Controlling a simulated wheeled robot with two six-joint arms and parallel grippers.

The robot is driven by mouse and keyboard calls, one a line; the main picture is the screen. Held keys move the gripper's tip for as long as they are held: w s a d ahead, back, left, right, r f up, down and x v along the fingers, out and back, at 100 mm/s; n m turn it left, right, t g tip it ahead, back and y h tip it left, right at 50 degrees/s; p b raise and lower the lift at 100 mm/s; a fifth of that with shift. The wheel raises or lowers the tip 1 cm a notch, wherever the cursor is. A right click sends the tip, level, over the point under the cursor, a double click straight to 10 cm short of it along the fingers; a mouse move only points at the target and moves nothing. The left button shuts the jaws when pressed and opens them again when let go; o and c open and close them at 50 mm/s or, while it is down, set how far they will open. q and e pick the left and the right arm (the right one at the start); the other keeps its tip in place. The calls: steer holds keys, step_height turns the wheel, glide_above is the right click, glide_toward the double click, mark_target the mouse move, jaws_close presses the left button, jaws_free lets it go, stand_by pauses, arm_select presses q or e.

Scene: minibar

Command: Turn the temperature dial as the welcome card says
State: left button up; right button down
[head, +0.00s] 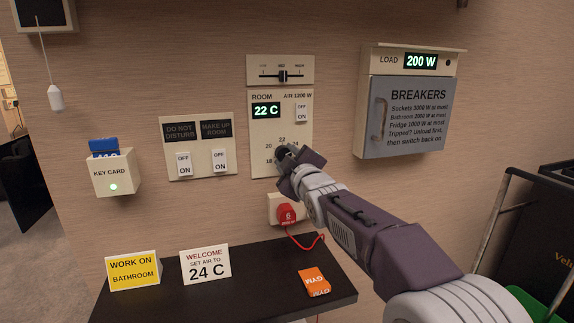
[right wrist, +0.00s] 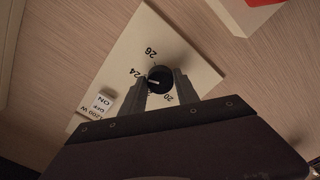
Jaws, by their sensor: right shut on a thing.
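The welcome card (head: 205,264) on the dark shelf reads "SET AIR TO 24 C". The room panel (head: 262,135) on the wall has a green display (head: 266,110) showing 22 C. My right gripper (head: 286,153) is at the dial low on this panel and mostly hides it in the head view. In the right wrist view, the black dial (right wrist: 160,79) sits between the two fingers, which are shut on it. Its white mark points left, near the 24 side; a finger hides part of the scale. My left gripper is not in view.
An air switch (head: 302,111) is above the dial. A red plug (head: 287,214) is in a socket below my right gripper. A breaker box (head: 408,115) is to the right.

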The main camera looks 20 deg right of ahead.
steer(key=shift+n+b, duration=0.3)
steer(key=shift+n, duration=0.2)
stand_by(0.3)
steer(key=c, duration=0.9)
jaws_free()
steer(key=shift+c, duration=0.2)
steer(key=shift+s, duration=0.1)
steer(key=s, duration=0.9)
steer(key=shift+d, duration=0.15)
